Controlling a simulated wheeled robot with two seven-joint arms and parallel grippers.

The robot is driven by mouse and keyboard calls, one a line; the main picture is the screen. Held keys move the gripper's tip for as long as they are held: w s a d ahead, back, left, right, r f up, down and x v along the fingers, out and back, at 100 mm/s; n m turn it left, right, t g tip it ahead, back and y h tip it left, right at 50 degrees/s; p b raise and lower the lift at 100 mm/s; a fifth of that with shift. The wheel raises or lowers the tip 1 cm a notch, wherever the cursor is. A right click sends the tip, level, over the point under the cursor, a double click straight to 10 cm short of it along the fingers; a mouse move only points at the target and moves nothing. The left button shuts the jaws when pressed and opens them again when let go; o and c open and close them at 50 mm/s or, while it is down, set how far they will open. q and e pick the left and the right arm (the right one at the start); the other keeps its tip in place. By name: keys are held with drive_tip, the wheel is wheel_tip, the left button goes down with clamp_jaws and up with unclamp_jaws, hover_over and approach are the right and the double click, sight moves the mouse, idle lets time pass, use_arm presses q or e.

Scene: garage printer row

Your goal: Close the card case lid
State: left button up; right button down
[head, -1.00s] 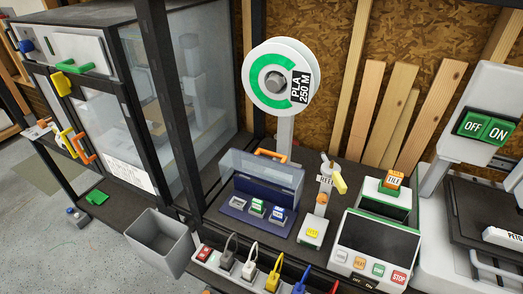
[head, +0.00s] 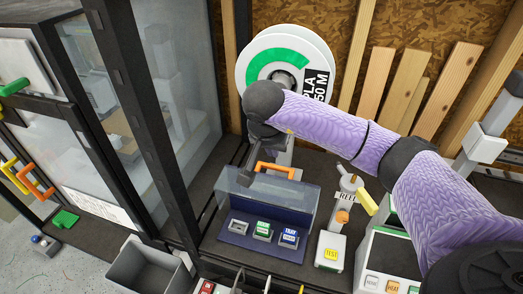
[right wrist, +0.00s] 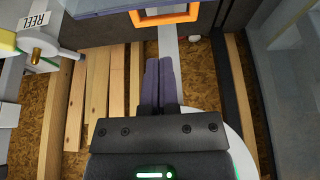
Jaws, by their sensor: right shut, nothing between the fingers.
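The card case (head: 262,247) is a dark blue tray on the dark bench in the head view. Small cards or cartridges with white, green and blue labels sit in it. Its clear lid (head: 285,190) stands raised at the back, with an orange handle (head: 275,169) on its upper edge. The handle also shows at the top of the right wrist view (right wrist: 165,16). My right gripper (head: 246,178) is shut and empty, pointing down close to the handle and lid; I cannot tell if it touches. Its fingers show together in the right wrist view (right wrist: 158,68). My left gripper is not in view.
A white spool (head: 290,65) stands behind the case. A reel post with a yellow lever (head: 368,203) is to its right. A dark-framed glass cabinet (head: 180,100) is on the left. A grey bin (head: 150,268) sits at front left.

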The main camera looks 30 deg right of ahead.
drive_tip(key=b, duration=0.1)
approach(278, 169)
drive_tip(key=shift+s+f, duration=0.25)
drive_tip(key=shift+f, duration=0.25)
drive_tip(key=shift+s+f, duration=0.25)
drive_tip(key=shift+f, duration=0.3)
drive_tip(key=b+x, duration=0.1)
drive_tip(key=x, duration=0.3)
drive_tip(key=shift+w+a+b, duration=0.1)
drive_tip(key=shift+b, duration=0.2)
drive_tip(key=shift+w+f, duration=0.1)
drive_tip(key=shift+f, duration=0.2)
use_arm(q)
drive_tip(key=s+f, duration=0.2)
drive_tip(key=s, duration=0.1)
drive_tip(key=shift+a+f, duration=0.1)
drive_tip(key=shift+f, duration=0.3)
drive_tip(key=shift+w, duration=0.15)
